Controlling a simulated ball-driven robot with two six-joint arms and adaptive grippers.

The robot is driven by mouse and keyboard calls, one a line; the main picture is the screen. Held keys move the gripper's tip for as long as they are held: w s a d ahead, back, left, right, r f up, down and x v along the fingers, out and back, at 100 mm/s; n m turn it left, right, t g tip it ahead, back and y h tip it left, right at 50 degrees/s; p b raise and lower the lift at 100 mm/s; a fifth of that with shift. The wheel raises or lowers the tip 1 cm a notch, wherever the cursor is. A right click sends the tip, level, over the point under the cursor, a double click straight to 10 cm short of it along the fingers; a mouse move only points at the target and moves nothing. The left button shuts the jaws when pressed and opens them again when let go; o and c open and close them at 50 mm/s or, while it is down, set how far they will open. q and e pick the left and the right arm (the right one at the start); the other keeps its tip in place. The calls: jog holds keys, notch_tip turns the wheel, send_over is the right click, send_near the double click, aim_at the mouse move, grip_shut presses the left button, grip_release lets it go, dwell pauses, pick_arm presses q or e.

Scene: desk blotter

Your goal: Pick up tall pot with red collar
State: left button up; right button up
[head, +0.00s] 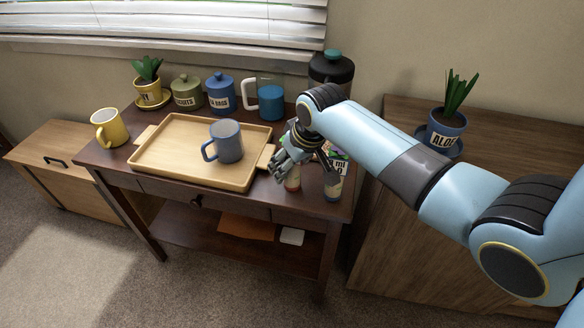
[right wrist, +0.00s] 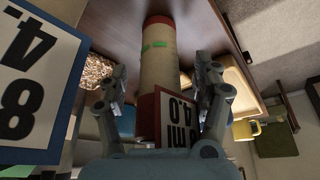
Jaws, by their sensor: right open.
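The tall pot (right wrist: 158,65) is a cream cylinder with a red band at its far end, a green mark on its side and a red-edged number card at its near end. In the head view only its lower part (head: 292,183) shows below my right gripper (head: 300,150); the hand hides the rest. In the right wrist view my right gripper (right wrist: 162,80) is open, with one finger on each side of the pot. I cannot tell whether the fingers touch it. My left gripper is not in view.
A similar pot (head: 333,186) with a blue band stands close on the right; its blue-edged card (right wrist: 32,90) fills the wrist view's left. A wooden tray (head: 165,172) with a blue mug (head: 228,142) lies left. A dark lidded jar (head: 331,68) stands behind.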

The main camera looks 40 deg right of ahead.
jog(key=shift+r, duration=0.1)
jog(key=c, duration=1.3)
